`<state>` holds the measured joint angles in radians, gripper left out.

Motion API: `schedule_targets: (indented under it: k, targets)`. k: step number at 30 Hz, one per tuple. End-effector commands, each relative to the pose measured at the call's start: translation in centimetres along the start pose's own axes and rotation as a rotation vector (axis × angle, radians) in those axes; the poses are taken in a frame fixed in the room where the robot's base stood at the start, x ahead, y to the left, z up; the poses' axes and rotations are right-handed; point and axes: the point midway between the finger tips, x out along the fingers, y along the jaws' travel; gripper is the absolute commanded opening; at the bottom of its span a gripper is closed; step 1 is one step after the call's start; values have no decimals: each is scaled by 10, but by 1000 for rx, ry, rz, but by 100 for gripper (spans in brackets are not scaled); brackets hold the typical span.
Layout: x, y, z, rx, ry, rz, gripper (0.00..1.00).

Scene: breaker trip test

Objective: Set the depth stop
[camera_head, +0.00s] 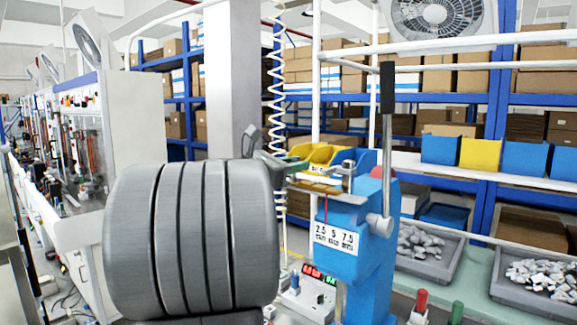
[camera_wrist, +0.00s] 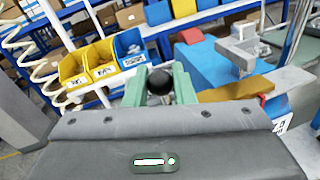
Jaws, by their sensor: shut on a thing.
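The blue press (camera_head: 369,240) stands right of my arm in the head view, its white plate (camera_head: 336,238) marked 2.5, 5 and 7.5. A tall lever with a black grip (camera_head: 387,88) rises at its right side. In the wrist view the press body (camera_wrist: 218,66) is at the right, with a brown bar (camera_wrist: 236,90) along its near side. My gripper (camera_wrist: 160,88) has green fingers on both sides of a round black knob (camera_wrist: 158,84) and is shut on it, left of the bar's end.
Yellow bins (camera_wrist: 72,76) and a blue bin (camera_wrist: 130,46) sit beyond the gripper in the wrist view. A meter with lit digits (camera_head: 313,274) is low beside the press. Grey trays of pale parts (camera_head: 416,245) lie to the right. A coiled cord (camera_head: 277,100) hangs behind the gripper.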

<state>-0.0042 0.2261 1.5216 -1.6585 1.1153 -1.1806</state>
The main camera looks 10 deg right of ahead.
Motion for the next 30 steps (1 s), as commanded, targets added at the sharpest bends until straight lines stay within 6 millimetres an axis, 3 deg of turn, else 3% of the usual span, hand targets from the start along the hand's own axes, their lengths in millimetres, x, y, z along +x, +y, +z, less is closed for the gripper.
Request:
schedule_targets:
  k: [3,11,12,15,25,30]
  targets:
    - [3,-15,2,2,-1,-2,0]
    - [3,-15,3,0,0,-1,0]
    - [3,-15,3,0,0,-1,29]
    - [3,-15,3,0,0,-1,42]
    - [-1,-14,2,0,0,0,42]
    - [-20,-14,1,1,0,2,42]
